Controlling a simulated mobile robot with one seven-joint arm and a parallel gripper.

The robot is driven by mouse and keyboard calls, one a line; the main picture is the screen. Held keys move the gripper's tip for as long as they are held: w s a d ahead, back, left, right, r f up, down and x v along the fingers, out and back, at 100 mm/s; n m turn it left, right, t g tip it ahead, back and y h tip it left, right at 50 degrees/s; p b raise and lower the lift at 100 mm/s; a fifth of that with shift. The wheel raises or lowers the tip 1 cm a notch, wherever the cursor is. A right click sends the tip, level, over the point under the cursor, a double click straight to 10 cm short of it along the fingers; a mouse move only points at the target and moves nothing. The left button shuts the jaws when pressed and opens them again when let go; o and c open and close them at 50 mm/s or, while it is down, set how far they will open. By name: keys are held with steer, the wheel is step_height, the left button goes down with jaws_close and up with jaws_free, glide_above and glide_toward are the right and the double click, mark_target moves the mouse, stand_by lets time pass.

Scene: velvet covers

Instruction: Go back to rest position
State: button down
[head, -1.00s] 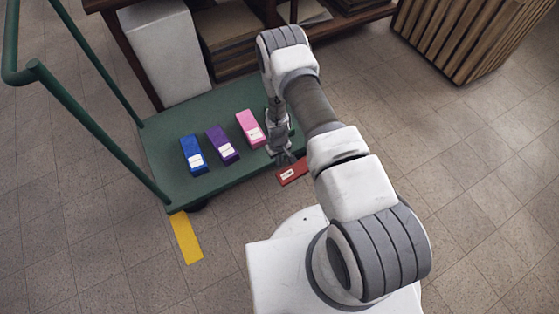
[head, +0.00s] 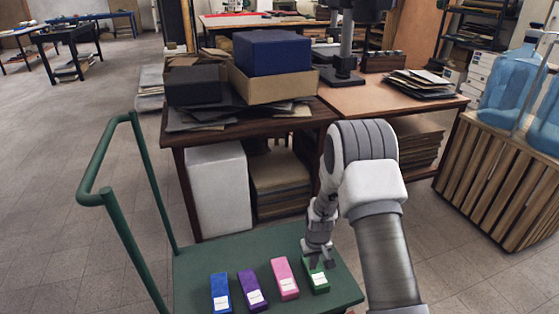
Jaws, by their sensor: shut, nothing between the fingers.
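My gripper (head: 319,262) is shut and empty. It hangs from my arm over the right part of a green cart deck (head: 205,262), just above or in front of a green box (head: 316,281); I cannot tell whether they touch. To the left of the green box, a pink box (head: 285,279), a purple box (head: 252,289) and a blue box (head: 220,292) lie side by side on the deck, each with a white label. The red box seen earlier does not show now.
A dark wooden table (head: 250,125) bearing a blue box (head: 272,58) and cardboard stands behind the cart. The cart's green handle (head: 112,215) rises at left. A slatted crate (head: 490,185) with water jugs stands right. Open floor (head: 60,170) lies left.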

steer(key=s+d+r+m+t, duration=0.1)
steer(key=s+r, duration=0.2)
steer(key=r, duration=1)
steer(key=s+d+r+t, duration=0.1)
steer(key=s+r, duration=0.2)
steer(key=r, duration=1.1)
steer(key=s+d+r+m+t+p, duration=0.1)
steer(key=s+r, duration=0.6)
steer(key=s, duration=0.4)
steer(key=s+d+r+m+t, duration=0.1)
steer(key=s+r, duration=0.6)
steer(key=s, duration=0.4)
step_height(320, 180, up, 22)
steer(key=p, duration=2.1)
steer(key=shift+f+p, duration=0.25)
steer(key=shift+p, duration=0.1)
